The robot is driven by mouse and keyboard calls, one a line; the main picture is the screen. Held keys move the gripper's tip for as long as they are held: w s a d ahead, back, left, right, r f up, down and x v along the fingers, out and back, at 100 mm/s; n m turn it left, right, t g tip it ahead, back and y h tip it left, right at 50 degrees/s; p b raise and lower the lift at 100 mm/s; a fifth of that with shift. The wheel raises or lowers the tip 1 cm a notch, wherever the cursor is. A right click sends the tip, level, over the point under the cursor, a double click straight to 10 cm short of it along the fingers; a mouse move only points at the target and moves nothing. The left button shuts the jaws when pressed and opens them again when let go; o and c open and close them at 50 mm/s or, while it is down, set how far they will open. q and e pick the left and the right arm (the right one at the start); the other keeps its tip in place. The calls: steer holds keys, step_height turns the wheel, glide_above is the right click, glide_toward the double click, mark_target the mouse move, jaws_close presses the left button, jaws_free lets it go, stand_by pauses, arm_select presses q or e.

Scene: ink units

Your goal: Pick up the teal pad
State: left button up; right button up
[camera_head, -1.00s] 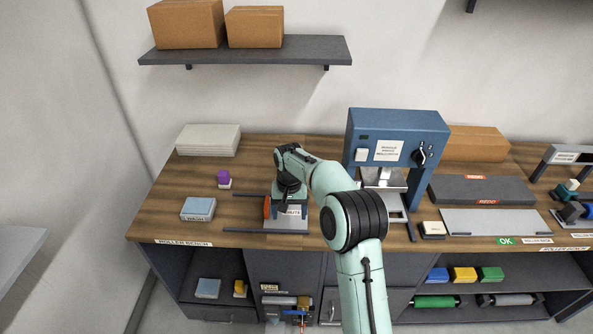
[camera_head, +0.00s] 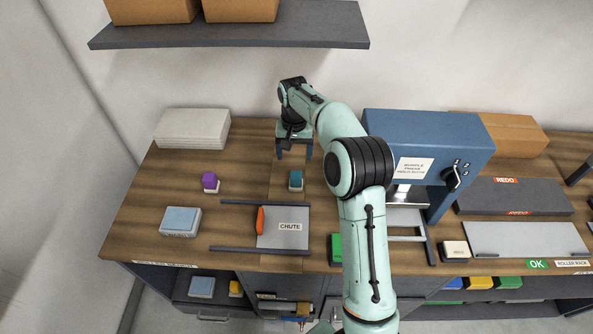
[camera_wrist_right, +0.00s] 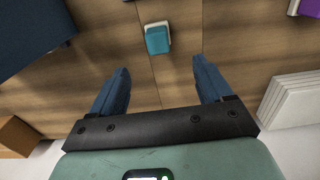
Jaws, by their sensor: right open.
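The teal pad (camera_head: 296,179) is a small block with a pale base, standing on the wooden bench behind the chute plate. It also shows in the right wrist view (camera_wrist_right: 157,40), at top centre. My right gripper (camera_head: 294,152) is open and empty, pointing down over the bench, with its fingers (camera_wrist_right: 161,75) apart. In the head view it shows just behind the pad. In the wrist view the pad lies beyond the fingertips, roughly in line with the gap, and nothing is between the fingers. My left gripper is not in view.
A purple pad (camera_head: 210,181) stands to the left, with a pale blue block (camera_head: 180,221) in front of it. The grey chute plate (camera_head: 284,240) lies between dark rails. The blue press (camera_head: 428,142) stands right of my arm. A green item (camera_head: 336,249) is partly hidden by my arm.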

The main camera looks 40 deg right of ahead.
mark_target(296, 174)
step_height(296, 174, down, 8)
steer(key=shift+s+r+b, duration=0.15)
steer(key=shift+r+b, duration=0.05)
steer(key=shift+b, duration=0.1)
step_height(296, 174, down, 6)
steer(key=shift+d+r, duration=0.15)
steer(key=c, duration=1.1)
